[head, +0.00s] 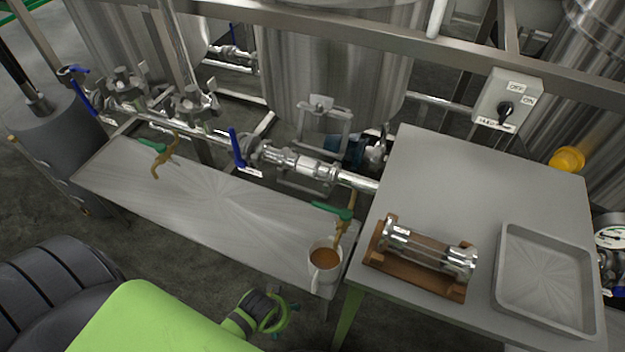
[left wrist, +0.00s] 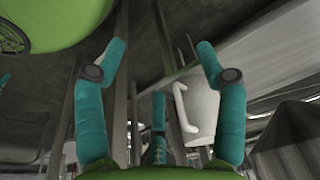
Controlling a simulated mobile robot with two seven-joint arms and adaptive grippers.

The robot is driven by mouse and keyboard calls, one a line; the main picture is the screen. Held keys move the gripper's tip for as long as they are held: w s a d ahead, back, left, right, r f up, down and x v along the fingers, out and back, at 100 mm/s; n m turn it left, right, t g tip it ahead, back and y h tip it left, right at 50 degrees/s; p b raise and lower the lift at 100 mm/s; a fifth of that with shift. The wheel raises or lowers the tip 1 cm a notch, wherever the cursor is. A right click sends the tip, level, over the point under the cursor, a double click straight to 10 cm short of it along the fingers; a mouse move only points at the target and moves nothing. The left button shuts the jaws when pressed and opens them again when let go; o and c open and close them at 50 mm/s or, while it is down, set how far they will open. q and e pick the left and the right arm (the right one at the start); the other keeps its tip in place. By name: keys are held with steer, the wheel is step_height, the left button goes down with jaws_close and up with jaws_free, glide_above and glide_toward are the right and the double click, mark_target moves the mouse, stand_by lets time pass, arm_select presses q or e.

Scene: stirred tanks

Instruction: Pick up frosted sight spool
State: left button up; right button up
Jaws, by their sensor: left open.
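A sight spool (head: 428,250) with metal end flanges and a see-through middle lies in a brown wooden cradle (head: 400,268) on the right-hand table. A whitish spool section (head: 309,167) sits in the pipe line behind the tables; I cannot tell for sure which of the two is frosted. My left gripper (head: 283,302) is low at the front, below and left of the mug, well away from both spools. In the left wrist view its teal fingers (left wrist: 162,50) are spread with nothing held between them. My right gripper is not in view.
A white mug (head: 324,270) of brown liquid stands at the low bench's right end; it also shows in the left wrist view (left wrist: 197,110). An empty grey tray (head: 506,262) lies right of the cradle. The right table's back is clear.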

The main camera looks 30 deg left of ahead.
arm_select(q)
steer(key=w+r+m+t+b, duration=0.1)
steer(key=w+r+t+b, duration=0.1)
steer(key=w+r, duration=0.45)
steer(key=m+t+y+b, duration=0.1)
steer(key=m+t+y, duration=0.1)
steer(key=m+t, duration=1)
glide_toward(305, 173)
steer(key=w+m+g, duration=0.2)
steer(key=w, duration=0.2)
steer(key=shift+w, duration=0.55)
steer(key=x, duration=0.3)
steer(key=b+x, duration=0.1)
steer(key=x, duration=0.1)
steer(key=shift+w+a+f, duration=0.1)
steer(key=shift+a, duration=0.2)
steer(key=shift+w+f, duration=0.15)
steer(key=shift+w, duration=0.4)
steer(key=c, duration=1.1)
steer(key=shift+c, duration=0.5)
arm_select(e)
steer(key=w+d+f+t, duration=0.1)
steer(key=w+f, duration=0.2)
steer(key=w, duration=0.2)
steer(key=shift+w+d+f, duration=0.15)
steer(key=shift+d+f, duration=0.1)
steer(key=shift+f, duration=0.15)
